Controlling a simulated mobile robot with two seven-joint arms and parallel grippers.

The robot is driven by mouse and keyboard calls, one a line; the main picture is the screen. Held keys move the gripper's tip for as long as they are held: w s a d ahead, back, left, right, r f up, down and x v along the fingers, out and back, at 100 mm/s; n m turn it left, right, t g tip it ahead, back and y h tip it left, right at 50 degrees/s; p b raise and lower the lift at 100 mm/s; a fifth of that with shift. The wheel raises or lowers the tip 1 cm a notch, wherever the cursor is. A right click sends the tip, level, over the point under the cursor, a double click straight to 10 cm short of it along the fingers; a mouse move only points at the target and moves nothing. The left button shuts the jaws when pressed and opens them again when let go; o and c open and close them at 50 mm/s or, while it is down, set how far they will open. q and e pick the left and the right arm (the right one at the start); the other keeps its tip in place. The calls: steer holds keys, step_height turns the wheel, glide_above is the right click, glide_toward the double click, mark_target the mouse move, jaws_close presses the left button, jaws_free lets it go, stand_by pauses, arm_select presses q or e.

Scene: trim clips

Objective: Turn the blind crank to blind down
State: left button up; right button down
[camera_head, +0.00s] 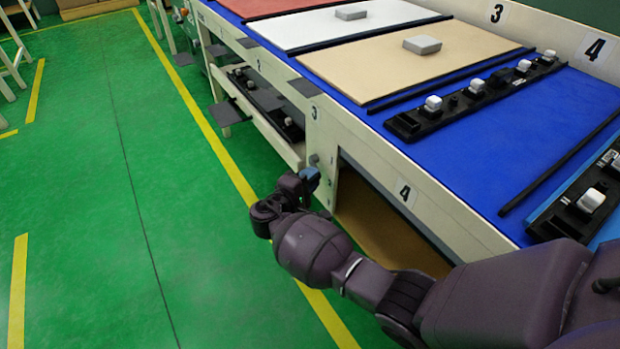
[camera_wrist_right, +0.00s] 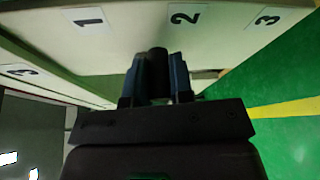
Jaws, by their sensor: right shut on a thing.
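My right gripper (camera_head: 310,178) reaches the front side of the long bench, beside the post between sections 3 and 4. In the right wrist view its two blue fingers (camera_wrist_right: 158,75) are closed on a dark round crank handle (camera_wrist_right: 158,60), which stands between them. The rest of the crank is hidden behind the gripper. Beyond the fingers is a pale panel (camera_wrist_right: 130,50) with labels 1, 2 and 3. The opening below section 4 shows a tan inside (camera_head: 385,230); I cannot tell the blind in it. My left gripper is not in view.
The bench top (camera_head: 500,150) is blue, with tan, white and red boards. A black strip with several white clips (camera_head: 475,95) lies across it. Another clip strip (camera_head: 580,205) is at the right. Grey flaps stick out along the front.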

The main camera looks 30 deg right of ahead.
steer(key=shift+w+a+r, duration=0.1)
steer(key=c, duration=1)
jaws_free()
steer(key=shift+p+v, duration=1.15)
steer(key=shift+v, duration=4.25)
